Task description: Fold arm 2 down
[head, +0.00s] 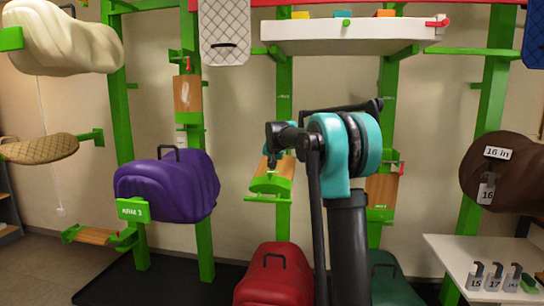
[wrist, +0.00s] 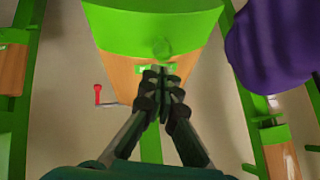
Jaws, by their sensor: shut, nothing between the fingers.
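A hinged rack arm (head: 272,183), a wooden board with green ends, sits on the middle green post in the head view. It looks sloped, neither upright nor flat, and I can read no number on it. In the wrist view its wood (wrist: 192,75) and broad green end (wrist: 150,28) fill the top centre. My gripper (head: 271,160) is at this arm; its fingers are shut and empty. In the wrist view my gripper's fingertips (wrist: 160,74) overlap a small green part on the board; I cannot tell if they touch it. A red-handled latch (wrist: 97,95) shows beside the board.
A purple saddle (head: 168,185) sits on a labelled arm to the left. Upright boards are at upper left (head: 187,93) and right (head: 382,190). A red saddle (head: 275,278) and a green one (head: 393,280) stand below. A white shelf (head: 345,36) hangs above.

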